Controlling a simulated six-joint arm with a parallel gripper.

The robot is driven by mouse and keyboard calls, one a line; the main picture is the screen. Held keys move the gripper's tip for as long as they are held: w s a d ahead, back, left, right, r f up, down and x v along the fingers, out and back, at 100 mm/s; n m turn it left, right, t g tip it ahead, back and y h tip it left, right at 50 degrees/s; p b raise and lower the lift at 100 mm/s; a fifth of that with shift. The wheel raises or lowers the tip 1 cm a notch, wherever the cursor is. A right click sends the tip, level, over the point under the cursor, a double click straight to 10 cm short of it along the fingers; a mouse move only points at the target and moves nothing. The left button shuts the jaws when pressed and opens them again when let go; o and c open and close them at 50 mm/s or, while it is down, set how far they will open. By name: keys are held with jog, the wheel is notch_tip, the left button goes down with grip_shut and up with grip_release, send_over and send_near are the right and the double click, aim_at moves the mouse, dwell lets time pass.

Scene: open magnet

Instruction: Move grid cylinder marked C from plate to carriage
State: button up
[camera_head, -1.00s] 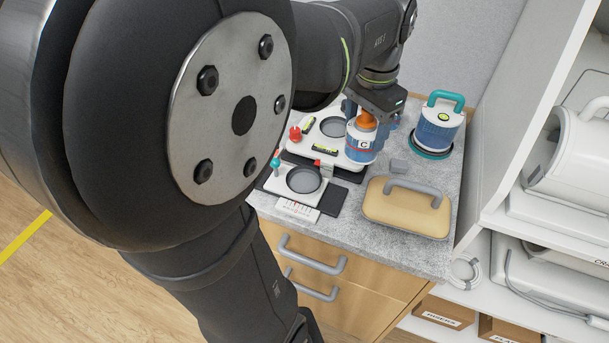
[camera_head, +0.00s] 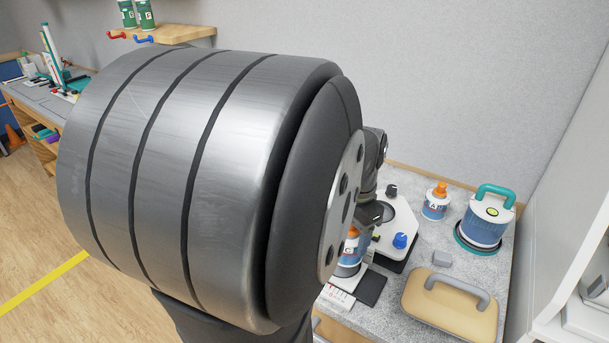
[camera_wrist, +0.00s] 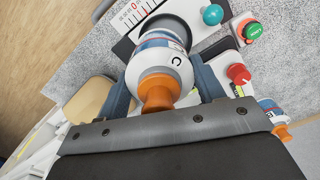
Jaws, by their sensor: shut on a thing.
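The grid cylinder marked C (camera_wrist: 168,60) is white and blue with an orange knob. In the wrist view it stands between the fingers of my gripper (camera_wrist: 160,82), which is shut on it. Its far end is at the round recess of the white carriage (camera_wrist: 126,18), beside a printed scale and a teal knob; I cannot tell whether it is seated. In the head view the cylinder (camera_head: 350,250) shows partly behind my arm, at the carriage (camera_head: 336,296). The white plate (camera_head: 402,215) lies behind the carriage, partly hidden.
Another orange-knobbed cylinder (camera_head: 435,204) stands at the back. A blue canister with a teal handle (camera_head: 487,222) stands right of it. A wall bounds the back.

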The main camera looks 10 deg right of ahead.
jog(key=shift+w+a+f, duration=0.25)
jog(key=shift+w+f, duration=0.15)
jog(key=shift+f, duration=1.85)
jog(key=shift+f, duration=0.3)
jog(key=o, duration=1.2)
jog(key=r, duration=1.2)
jog(key=shift+d+r, duration=0.2)
jog(key=shift+r, duration=0.1)
